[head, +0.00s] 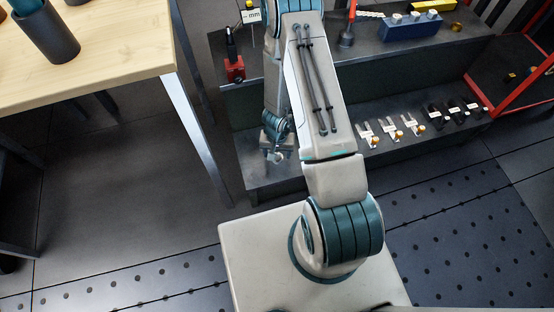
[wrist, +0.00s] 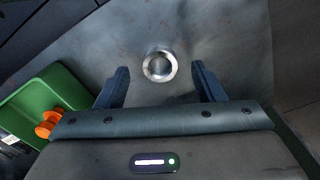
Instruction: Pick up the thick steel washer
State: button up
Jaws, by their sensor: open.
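The thick steel washer (wrist: 148,66) is a shiny metal ring lying on a dark grey surface in the wrist view, near the top middle. My gripper (wrist: 160,78) is open, with one dark finger to the left of the washer and one to the right, both apart from it. The washer sits between the lines of the fingers, a little past their tips in the picture. In the head view my gripper (head: 274,152) hangs over the lower shelf of the dark bench, and the washer cannot be made out there.
A green bin (wrist: 62,88) with an orange part (wrist: 47,124) stands left of my gripper. In the head view, several small metal fittings (head: 390,130) lie along the lower shelf. A wooden table (head: 100,65) stands at the left. The surface around the washer is clear.

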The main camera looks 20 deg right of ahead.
notch_tip(320, 180, down, 2)
jog(key=shift+f+b, duration=0.2)
jog(key=shift+b, duration=0.1)
jog(key=c, duration=1.1)
jog(key=shift+r, duration=0.15)
